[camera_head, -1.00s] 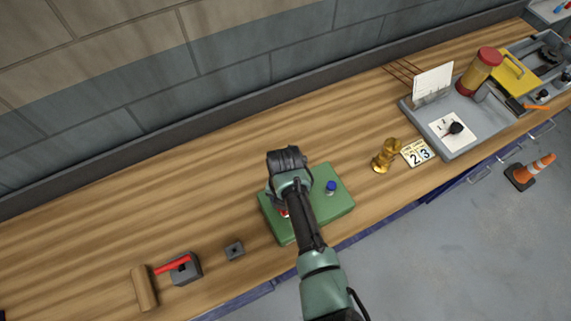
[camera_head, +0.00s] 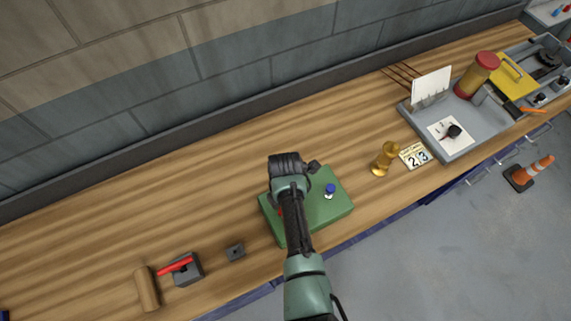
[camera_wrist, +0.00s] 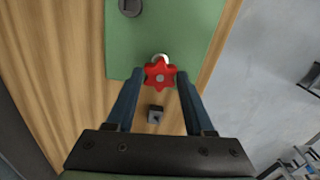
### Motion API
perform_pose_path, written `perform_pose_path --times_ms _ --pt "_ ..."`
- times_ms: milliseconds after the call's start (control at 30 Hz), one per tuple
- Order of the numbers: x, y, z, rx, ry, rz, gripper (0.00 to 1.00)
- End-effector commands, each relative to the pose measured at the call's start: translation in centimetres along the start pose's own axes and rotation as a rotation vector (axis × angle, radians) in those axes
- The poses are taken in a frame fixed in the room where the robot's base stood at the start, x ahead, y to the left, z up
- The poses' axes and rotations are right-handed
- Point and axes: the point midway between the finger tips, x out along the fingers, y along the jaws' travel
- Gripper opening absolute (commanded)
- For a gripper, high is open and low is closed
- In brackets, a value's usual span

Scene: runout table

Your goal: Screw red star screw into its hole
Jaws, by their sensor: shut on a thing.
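The red star screw (camera_wrist: 159,76) is between the two fingertips of my gripper (camera_wrist: 158,84) in the wrist view. The gripper is shut on it. A pale round collar (camera_wrist: 161,57) shows just behind the star head at the green block's edge. I cannot tell how deep the screw sits in its hole. The green block (camera_head: 330,208) lies on the bench under my arm in the head view. There, only a sliver of the red star screw (camera_head: 281,211) shows beside my arm, and the fingers are hidden.
A blue-topped screw (camera_head: 330,190) stands on the block's right part. A small dark square block (camera_head: 236,252), a grey block with a red handle (camera_head: 187,268) and a mallet (camera_head: 146,289) lie left. A brass figure (camera_head: 385,158) and grey tray (camera_head: 462,152) stand right.

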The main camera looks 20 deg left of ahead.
Motion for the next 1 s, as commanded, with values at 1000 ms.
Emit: perform_pose_path --times_ms 1000 --pt "0.04 0.14 -0.18 0.425 0.003 0.002 0.00"
